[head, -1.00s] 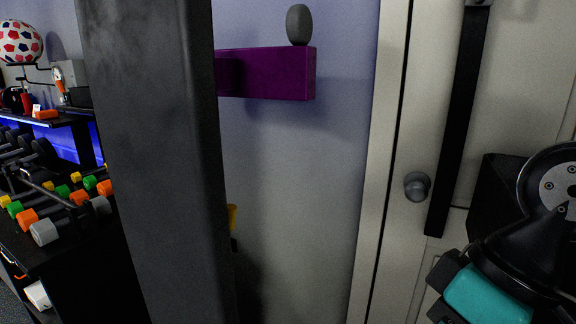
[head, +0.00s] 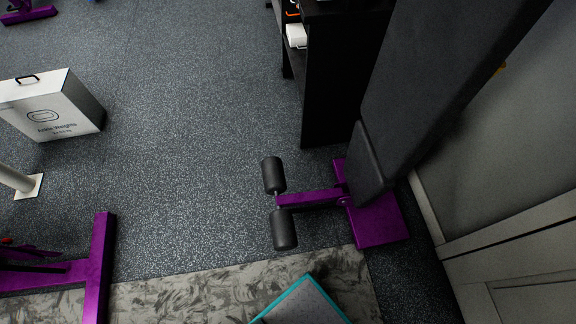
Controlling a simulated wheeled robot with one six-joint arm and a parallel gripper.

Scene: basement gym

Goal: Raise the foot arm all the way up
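The foot arm (head: 312,197) is a short purple bar. It juts out to the left from the base of an upright padded bench (head: 440,80) at the right. Two black foam rollers, an upper one (head: 273,175) and a lower one (head: 284,229), sit on a crossbar at its free end. The arm appears low, close above the floor. My gripper is not in view now.
A black rack (head: 345,80) stands behind the bench, near a wall at right. A white box (head: 50,105) stands at left, with purple equipment (head: 98,265) below it. A patterned mat (head: 170,305) lies in front. Rubber floor left of the rollers is clear.

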